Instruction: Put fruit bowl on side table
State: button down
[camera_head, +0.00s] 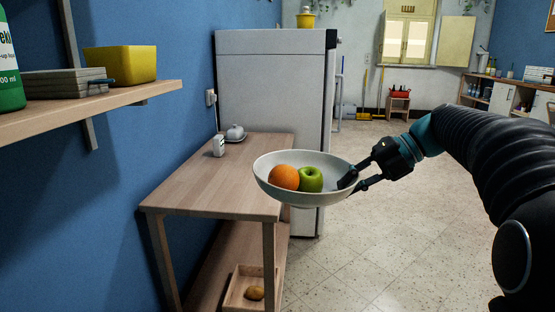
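A white fruit bowl (315,196) holds an orange (284,177) and a green apple (310,179). My gripper (350,184) is shut on the bowl's right rim, one finger inside and one outside, and holds it in the air, roughly level. In the picture the bowl overlaps the front right corner of the wooden side table (190,185). The exact height of the bowl above the table top, and whether it is over it, cannot be told.
A white shaker (218,147) and a lidded dish (235,133) stand at the back of the table; its front is clear. A lower shelf holds a wooden tray (236,300) with a potato-like item. A wall shelf (80,109) juts out at left. A fridge (270,90) stands behind.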

aim_at(252, 164)
jog(key=i, duration=1.45)
